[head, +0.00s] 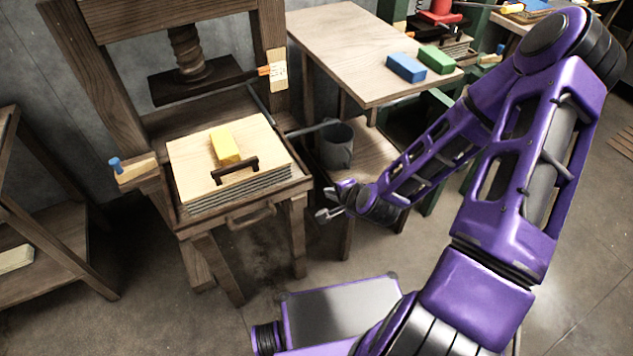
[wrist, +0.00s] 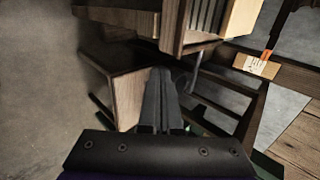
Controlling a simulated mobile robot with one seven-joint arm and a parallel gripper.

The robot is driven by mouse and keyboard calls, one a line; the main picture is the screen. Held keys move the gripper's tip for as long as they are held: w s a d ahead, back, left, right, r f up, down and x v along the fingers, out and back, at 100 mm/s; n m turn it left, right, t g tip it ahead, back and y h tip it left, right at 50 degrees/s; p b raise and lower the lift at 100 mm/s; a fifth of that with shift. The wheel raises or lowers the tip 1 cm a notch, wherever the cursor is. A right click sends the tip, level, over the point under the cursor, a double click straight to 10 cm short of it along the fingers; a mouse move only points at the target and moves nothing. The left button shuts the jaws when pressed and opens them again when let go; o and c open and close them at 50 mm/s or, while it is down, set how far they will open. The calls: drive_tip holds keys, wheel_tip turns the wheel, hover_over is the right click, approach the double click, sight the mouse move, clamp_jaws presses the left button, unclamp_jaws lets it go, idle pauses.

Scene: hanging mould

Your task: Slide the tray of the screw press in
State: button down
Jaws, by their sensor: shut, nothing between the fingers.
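The wooden screw press (head: 95,75) stands at the left, with its screw (head: 188,52) and dark pressing plate (head: 200,80) above the bed. Its tray (head: 285,193) sits forward of the plate, with a wooden handle (head: 251,215) on its front edge. The tray carries a grey layered stack (head: 240,190) under a pale board (head: 190,160) with a black handle (head: 235,170) and a yellow block (head: 224,145). My gripper (head: 322,214) is right of the tray's front, apart from the handle. In the wrist view my gripper's fingers (wrist: 162,72) are together and empty.
A grey bucket (head: 337,150) stands on a low wooden stand behind my gripper. A table (head: 345,45) with blue (head: 406,68) and green blocks (head: 437,59) stands at the back. A wooden rack (head: 45,225) is at far left.

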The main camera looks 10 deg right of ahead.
sight(311, 180)
drive_tip(key=w+f, duration=0.1)
drive_tip(key=w, duration=0.1)
drive_tip(key=w+a+f, duration=0.1)
drive_tip(key=w+f, duration=0.1)
drive_tip(key=w, duration=0.1)
drive_tip(key=w+a+f, duration=0.1)
drive_tip(key=w, duration=0.1)
drive_tip(key=shift+w+f, duration=0.15)
drive_tip(key=shift+w, duration=0.1)
drive_tip(key=shift+w+a, duration=0.15)
drive_tip(key=shift+w, duration=0.25)
